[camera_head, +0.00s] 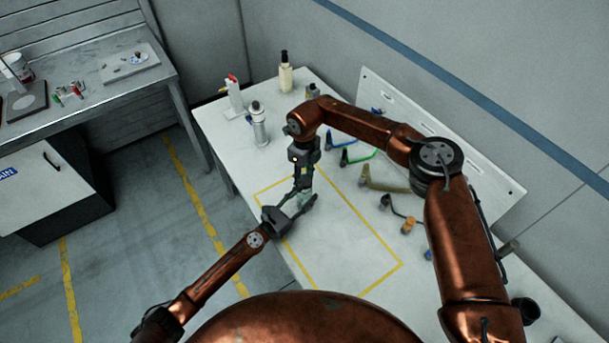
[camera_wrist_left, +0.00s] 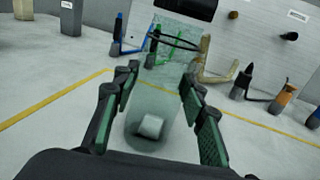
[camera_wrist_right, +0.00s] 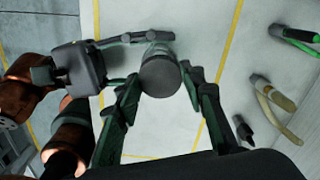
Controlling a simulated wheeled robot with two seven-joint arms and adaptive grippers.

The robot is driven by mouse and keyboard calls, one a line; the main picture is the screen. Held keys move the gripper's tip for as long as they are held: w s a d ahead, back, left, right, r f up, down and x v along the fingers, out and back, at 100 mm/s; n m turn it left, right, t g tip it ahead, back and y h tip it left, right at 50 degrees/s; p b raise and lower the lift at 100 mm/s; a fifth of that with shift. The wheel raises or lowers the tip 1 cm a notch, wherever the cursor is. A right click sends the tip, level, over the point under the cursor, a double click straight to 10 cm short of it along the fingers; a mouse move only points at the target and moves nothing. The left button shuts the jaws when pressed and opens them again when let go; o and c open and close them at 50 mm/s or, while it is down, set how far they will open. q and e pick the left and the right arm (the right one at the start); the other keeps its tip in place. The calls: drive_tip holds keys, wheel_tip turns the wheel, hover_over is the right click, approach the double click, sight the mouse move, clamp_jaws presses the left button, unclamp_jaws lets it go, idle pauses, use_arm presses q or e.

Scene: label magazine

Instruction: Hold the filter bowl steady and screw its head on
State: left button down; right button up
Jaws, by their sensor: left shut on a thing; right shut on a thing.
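The clear filter bowl (camera_wrist_left: 152,105) stands upright between the fingers of my left gripper (camera_wrist_left: 160,88), with a white block visible inside it and a dark ring near its upper part. In the head view my left gripper (camera_head: 304,203) is shut on the bowl, which is small and partly hidden there. My right gripper (camera_wrist_right: 160,82) is shut on the round dark head (camera_wrist_right: 160,75), seen from above. The head's black underside part (camera_wrist_left: 187,8) shows at the bowl's top in the left wrist view. I cannot tell whether the threads are engaged.
The white table has a yellow outlined area (camera_head: 372,230) around the work. Blue, green and tan-handled tools (camera_head: 384,186) lie along the back panel. Bottles (camera_head: 259,124) stand at the far left of the table. The front of the outlined area is clear.

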drive_tip(key=shift+f, duration=0.25)
drive_tip(key=shift+f, duration=0.55)
idle(0.4)
